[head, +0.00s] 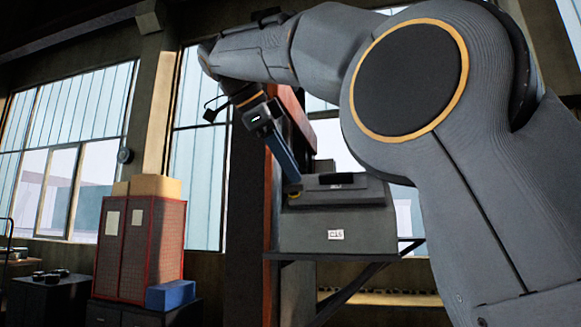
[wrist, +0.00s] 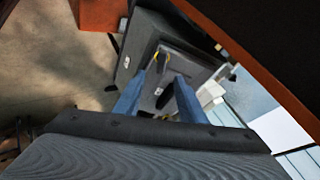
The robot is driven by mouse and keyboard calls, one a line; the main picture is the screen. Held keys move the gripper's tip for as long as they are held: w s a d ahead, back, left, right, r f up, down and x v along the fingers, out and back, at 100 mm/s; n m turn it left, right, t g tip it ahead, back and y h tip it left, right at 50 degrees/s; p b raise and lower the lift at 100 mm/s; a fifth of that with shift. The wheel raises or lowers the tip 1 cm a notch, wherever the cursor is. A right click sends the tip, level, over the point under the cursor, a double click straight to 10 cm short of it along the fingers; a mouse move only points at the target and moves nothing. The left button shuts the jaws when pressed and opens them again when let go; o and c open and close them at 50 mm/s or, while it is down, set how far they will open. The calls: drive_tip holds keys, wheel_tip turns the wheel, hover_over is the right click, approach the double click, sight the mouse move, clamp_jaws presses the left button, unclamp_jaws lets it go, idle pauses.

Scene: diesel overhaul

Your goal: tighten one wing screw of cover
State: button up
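The cover is a grey box-like housing (head: 335,228) with a small white label, on a bracket. A dark bar (head: 337,179) lies on its top. A small yellow piece (head: 294,194), which may be a wing screw, shows at its upper left edge. In the wrist view the housing (wrist: 135,62) is below my gripper, with a yellow mark (wrist: 156,57) beyond the fingertips. My gripper (wrist: 160,76) has two blue fingers apart, with nothing clearly held between them. In the head view my gripper (head: 295,180) points down just above the yellow piece; contact cannot be told.
An orange-brown upright beam (head: 283,115) stands close beside the housing; an orange edge (wrist: 240,55) also crosses the wrist view. A red cabinet (head: 140,250) with boxes and a blue bin (head: 171,294) stand at left.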

drive_tip(key=shift+c, duration=0.6)
drive_tip(key=m+y, duration=0.3)
drive_tip(key=m, duration=0.8)
drive_tip(key=m+y+p, duration=0.1)
drive_tip(key=m+y, duration=0.1)
drive_tip(key=m, duration=0.9)
drive_tip(key=m+y+p, duration=0.1)
drive_tip(key=m+y, duration=0.2)
drive_tip(key=m, duration=0.8)
drive_tip(key=shift+w+f+t+y, duration=0.2)
drive_tip(key=shift+f+t+y, duration=0.1)
drive_tip(key=shift+t, duration=0.1)
